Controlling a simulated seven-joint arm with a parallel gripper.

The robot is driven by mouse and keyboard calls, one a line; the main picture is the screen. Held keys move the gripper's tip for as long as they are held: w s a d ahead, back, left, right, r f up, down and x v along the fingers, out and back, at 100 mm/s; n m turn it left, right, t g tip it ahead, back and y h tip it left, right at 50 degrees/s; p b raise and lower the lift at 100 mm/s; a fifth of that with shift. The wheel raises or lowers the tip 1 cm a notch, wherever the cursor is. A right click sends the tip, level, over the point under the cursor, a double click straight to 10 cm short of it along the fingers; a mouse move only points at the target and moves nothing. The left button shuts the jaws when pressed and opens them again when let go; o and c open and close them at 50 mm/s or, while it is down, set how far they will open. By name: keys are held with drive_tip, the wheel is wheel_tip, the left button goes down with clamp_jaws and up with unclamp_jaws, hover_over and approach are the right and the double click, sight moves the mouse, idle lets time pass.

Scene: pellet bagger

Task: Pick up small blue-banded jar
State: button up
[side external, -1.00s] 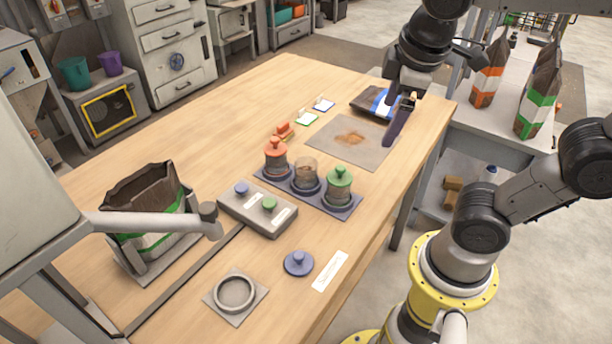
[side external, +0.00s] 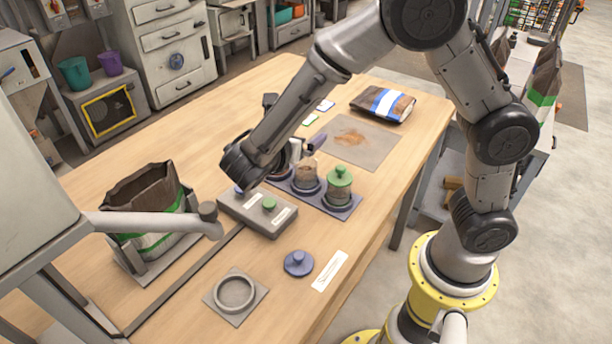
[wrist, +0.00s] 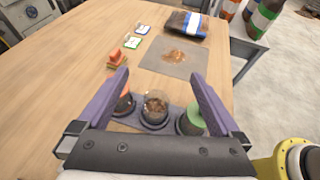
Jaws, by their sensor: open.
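A small clear jar (side external: 305,172) without a lid, partly filled with brown pellets, stands in the middle of the dark tray (side external: 344,207). A dark blue-grey ring surrounds its base; I cannot tell whether this is a band on the jar. In the wrist view the jar (wrist: 155,106) stands upright between the purple fingers of my gripper (wrist: 160,82). My gripper is open and empty, tilted above the tray; in the side view my gripper (side external: 305,146) hides most of the orange-lidded jar. A loose blue lid (side external: 298,263) lies on the table.
A green-lidded jar (side external: 340,182) stands close right of the clear jar; the orange-lidded jar (wrist: 124,102) is close left. A grey button box (side external: 257,213) is in front. A blue-banded bag (side external: 383,104) lies beyond the stained mat (side external: 370,145). The table's back left is clear.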

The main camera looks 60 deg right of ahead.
sight(302, 174)
wheel_tip(302, 174, down, 11)
drive_tip(key=shift+f, duration=0.15)
drive_tip(key=shift+f+x, duration=0.25)
drive_tip(key=shift+x, duration=1.65)
drive_tip(key=shift+f+x, duration=0.2)
drive_tip(key=shift+x, duration=1.7)
drive_tip(key=shift+s+a, duration=0.1)
drive_tip(key=shift+a, duration=0.05)
clamp_jaws()
wheel_tip(302, 174, up, 23)
drive_tip(key=shift+r, duration=0.25)
